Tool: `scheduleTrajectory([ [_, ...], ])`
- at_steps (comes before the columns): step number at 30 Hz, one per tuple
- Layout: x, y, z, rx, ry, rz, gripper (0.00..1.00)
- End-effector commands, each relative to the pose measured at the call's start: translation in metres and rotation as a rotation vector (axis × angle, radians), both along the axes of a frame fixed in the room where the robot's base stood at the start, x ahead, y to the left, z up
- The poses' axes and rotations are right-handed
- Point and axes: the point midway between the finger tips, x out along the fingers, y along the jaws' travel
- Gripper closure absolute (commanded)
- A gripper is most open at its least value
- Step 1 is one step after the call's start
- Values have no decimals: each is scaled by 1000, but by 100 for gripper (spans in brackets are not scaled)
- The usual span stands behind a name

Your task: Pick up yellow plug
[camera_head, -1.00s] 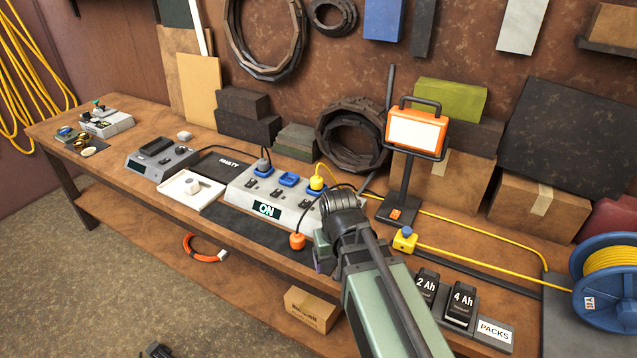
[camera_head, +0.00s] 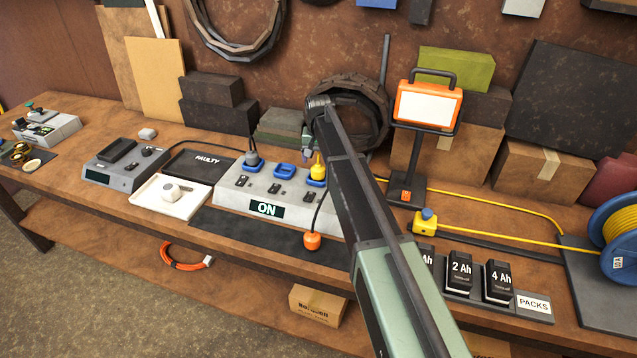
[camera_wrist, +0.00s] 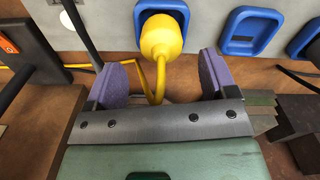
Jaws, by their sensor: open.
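The yellow plug (camera_head: 317,168) sits in the right-hand blue socket of the grey power panel (camera_head: 262,190), which reads ON. In the wrist view the yellow plug (camera_wrist: 161,40) stands in its blue socket, with its yellow cord trailing down between the fingers. My gripper (camera_wrist: 162,78) is open, its purple fingers spread to either side of the plug's line. The plug's body shows mostly beyond the fingertips, and I cannot tell whether they touch it. In the head view my gripper (camera_head: 307,137) is above and behind the plug, partly hidden by my arm.
A grey plug (camera_head: 251,157) fills the left socket; the middle blue socket (camera_head: 285,171) looks empty. An orange work lamp (camera_head: 428,103) stands right of my arm. An orange connector (camera_head: 312,241) hangs on a black cord at the front. Battery packs (camera_head: 460,270) stand front right.

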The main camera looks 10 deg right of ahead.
Motion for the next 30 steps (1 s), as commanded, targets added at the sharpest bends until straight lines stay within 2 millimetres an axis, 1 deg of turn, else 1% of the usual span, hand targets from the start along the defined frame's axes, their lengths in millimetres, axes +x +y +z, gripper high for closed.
scheduleTrajectory([
  [1,0,0,-4,0,0,0,21],
  [3,0,0,-3,0,0,0,21],
  [5,0,0,-9,0,0,1,21],
  [9,0,1,-37,0,0,1,21],
  [12,0,1,-55,0,0,1,21],
  [14,0,1,-57,0,0,1,21],
  [20,-1,1,-53,0,0,1,21],
  [30,0,1,-52,0,0,1,74],
])
